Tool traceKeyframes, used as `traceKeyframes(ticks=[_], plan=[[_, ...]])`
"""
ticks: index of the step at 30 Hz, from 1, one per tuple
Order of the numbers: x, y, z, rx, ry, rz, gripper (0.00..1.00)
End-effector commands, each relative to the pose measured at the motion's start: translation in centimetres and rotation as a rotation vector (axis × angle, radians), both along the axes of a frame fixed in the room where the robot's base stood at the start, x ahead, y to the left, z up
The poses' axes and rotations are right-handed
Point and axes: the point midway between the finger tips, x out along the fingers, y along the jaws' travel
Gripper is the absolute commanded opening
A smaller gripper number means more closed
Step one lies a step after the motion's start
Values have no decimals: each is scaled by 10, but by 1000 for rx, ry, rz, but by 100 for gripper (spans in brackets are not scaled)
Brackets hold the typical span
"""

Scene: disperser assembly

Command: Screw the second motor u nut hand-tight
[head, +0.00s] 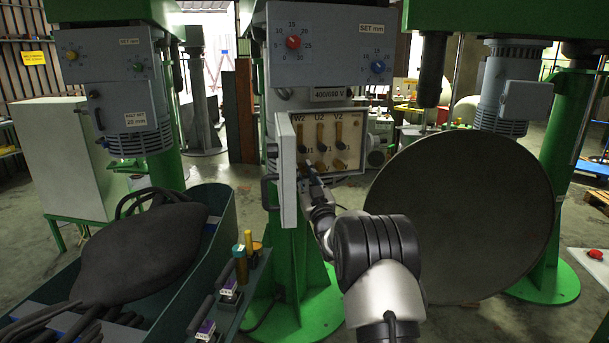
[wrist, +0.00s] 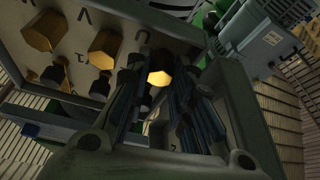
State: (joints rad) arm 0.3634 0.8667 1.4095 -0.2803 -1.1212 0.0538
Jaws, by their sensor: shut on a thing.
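The open motor terminal box (head: 334,131) has a pale panel with two rows of dark studs and brass parts, labelled W2, U2 and V2 along the top. My gripper (head: 306,170) reaches the lower left of this panel, near the U1 label. In the wrist view, my gripper's dark fingers (wrist: 158,88) are closed around a bright brass hex nut (wrist: 160,74), the motor u nut. The nut's far side and its seat on the stud are hidden. Other brass hex parts (wrist: 103,48) and dark studs sit on the panel to the left.
The box's open cover (head: 286,170) stands just left of my gripper. A large round disc (head: 470,215) stands to the right of my arm. A green bin (head: 213,240) with a dark bag and a tool shelf (head: 240,300) are at lower left.

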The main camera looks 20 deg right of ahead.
Motion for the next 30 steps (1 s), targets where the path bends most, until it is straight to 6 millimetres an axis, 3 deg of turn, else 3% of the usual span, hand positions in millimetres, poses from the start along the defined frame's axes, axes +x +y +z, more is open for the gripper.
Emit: traceKeyframes(ticks=[22, 23, 30], plan=[[0, 0, 1, 90, -17, 1, 0], [0, 0, 1, 90, -17, 1, 22], [0, 1, 1, 90, -16, 0, 38]])
